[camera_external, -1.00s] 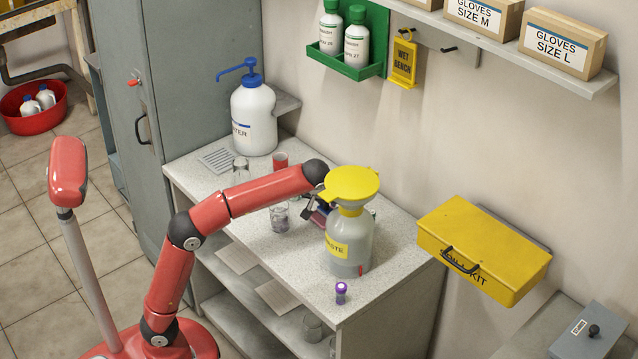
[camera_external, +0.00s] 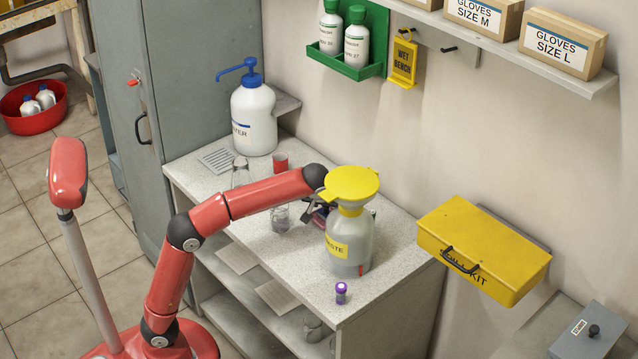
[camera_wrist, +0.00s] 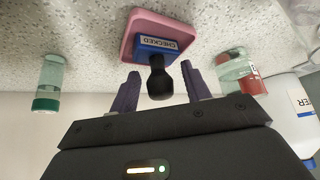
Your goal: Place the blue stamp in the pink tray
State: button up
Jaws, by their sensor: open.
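The blue stamp (camera_wrist: 156,46) has a "CHECKED" label and a black knob handle. In the wrist view it appears to rest in the pink tray (camera_wrist: 186,22), its handle toward me. My gripper (camera_wrist: 160,86) is open, with one purple finger on each side of the handle and a visible gap on both sides. In the external view my gripper (camera_external: 311,210) is partly hidden behind the waste bottle (camera_external: 348,242). The stamp and tray are mostly hidden there too.
A glass vessel (camera_external: 280,217) stands on the bench just left of my gripper. A purple-capped vial (camera_external: 341,293) stands near the front edge. A red cup (camera_external: 280,161) and the white water bottle (camera_external: 253,118) are farther back. A green-capped vial (camera_wrist: 48,82) shows in the wrist view.

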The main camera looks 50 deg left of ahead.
aim_at(325, 216)
jog(key=shift+s+d+r, duration=0.15)
jog(key=shift+r, duration=0.4)
notch_tip(325, 216, up, 9)
jog(key=s+p, duration=0.1)
jog(key=p, duration=0.1)
jog(key=shift+d+f, duration=0.15)
jog(key=shift+d, duration=0.15)
